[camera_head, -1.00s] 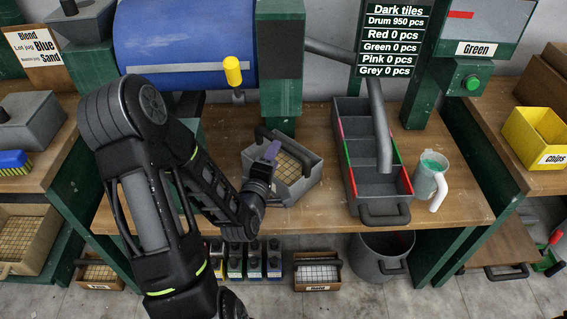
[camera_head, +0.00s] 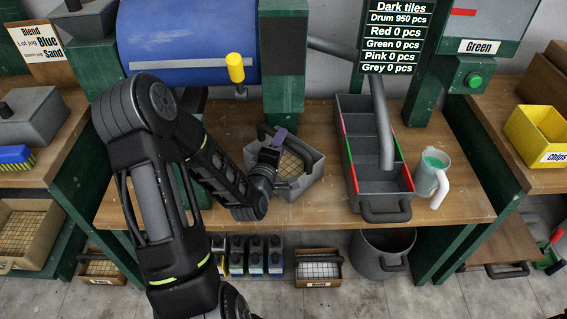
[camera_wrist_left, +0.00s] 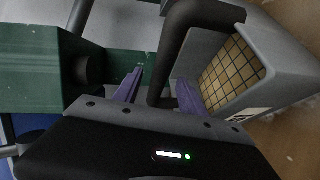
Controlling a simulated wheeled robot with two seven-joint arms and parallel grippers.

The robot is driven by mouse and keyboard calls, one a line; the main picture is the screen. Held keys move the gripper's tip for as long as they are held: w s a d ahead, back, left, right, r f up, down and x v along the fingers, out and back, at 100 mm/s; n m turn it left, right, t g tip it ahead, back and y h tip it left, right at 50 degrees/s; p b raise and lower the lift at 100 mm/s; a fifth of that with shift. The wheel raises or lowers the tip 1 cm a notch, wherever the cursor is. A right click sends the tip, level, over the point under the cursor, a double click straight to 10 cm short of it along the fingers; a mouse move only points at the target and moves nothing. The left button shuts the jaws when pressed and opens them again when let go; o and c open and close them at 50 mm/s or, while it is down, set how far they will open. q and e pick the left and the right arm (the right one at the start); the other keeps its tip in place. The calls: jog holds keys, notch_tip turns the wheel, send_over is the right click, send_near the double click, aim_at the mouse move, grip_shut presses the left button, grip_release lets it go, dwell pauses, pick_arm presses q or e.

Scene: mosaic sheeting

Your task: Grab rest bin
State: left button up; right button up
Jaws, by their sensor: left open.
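A grey bin (camera_head: 306,183) with a grid-patterned patch inside and a dark arched handle (camera_head: 263,131) stands on the workbench, left of centre; I take it for the rest bin. Its label is not readable. My left gripper (camera_head: 279,138) is open at the bin's handle, its purple fingers over the bin's far side. In the left wrist view the handle (camera_wrist_left: 185,45) runs down between the two open fingers (camera_wrist_left: 158,88), and the bin's grey wall (camera_wrist_left: 285,60) is at the right. I cannot tell whether a finger touches the handle. My right gripper is not in view.
A long grey divided tray (camera_head: 384,207) and a jug with green contents (camera_head: 432,176) stand to the right on the bench (camera_head: 460,200). A green post (camera_head: 284,70) and blue drum (camera_head: 180,40) are behind. A bucket (camera_head: 383,255) sits below.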

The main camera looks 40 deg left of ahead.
pick_arm(q)
jog(key=x, duration=0.3)
jog(key=shift+w, duration=0.15)
jog(key=shift+c, duration=0.6)
grip_shut()
dwell(1.1)
